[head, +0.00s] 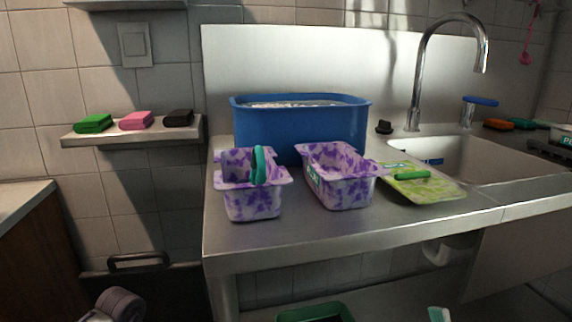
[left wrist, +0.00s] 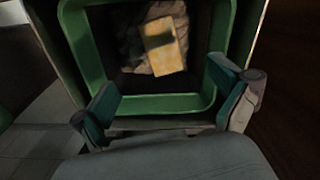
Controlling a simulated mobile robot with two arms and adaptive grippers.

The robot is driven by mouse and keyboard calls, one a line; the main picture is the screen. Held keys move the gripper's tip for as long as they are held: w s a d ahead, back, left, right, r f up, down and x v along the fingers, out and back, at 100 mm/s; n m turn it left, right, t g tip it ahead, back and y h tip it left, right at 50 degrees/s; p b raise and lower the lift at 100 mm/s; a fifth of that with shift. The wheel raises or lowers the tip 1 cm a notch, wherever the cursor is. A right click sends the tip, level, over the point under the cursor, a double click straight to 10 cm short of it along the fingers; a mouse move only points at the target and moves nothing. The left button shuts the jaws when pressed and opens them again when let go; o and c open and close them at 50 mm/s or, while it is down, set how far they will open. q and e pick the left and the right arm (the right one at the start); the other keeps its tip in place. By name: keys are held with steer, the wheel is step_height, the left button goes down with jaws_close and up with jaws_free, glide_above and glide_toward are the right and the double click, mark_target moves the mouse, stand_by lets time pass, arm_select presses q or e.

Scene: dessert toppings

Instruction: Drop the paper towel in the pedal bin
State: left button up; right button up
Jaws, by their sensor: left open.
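My left gripper (left wrist: 165,100) is open in the left wrist view, its teal-padded fingers wide apart with nothing between them. It is over the mouth of a bin with a green rim (left wrist: 160,104). Inside the bin lies a flat yellow piece (left wrist: 163,45) on crumpled brownish material (left wrist: 135,52). I cannot tell whether either is the paper towel. The head view shows no paper towel on the counter and does not show the left fingers. A white and teal tip (head: 438,314) at its bottom edge may be my right gripper; the rest is cut off.
The steel counter (head: 340,240) holds a blue tub (head: 300,125), two purple-patterned containers, a green tray (head: 440,188) and a sink. A green-rimmed container (head: 315,312) shows below it. A wooden cabinet (head: 25,255) stands left; a wall shelf holds three sponges.

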arm_select(q)
step_height(320, 180, up, 12)
stand_by(0.4)
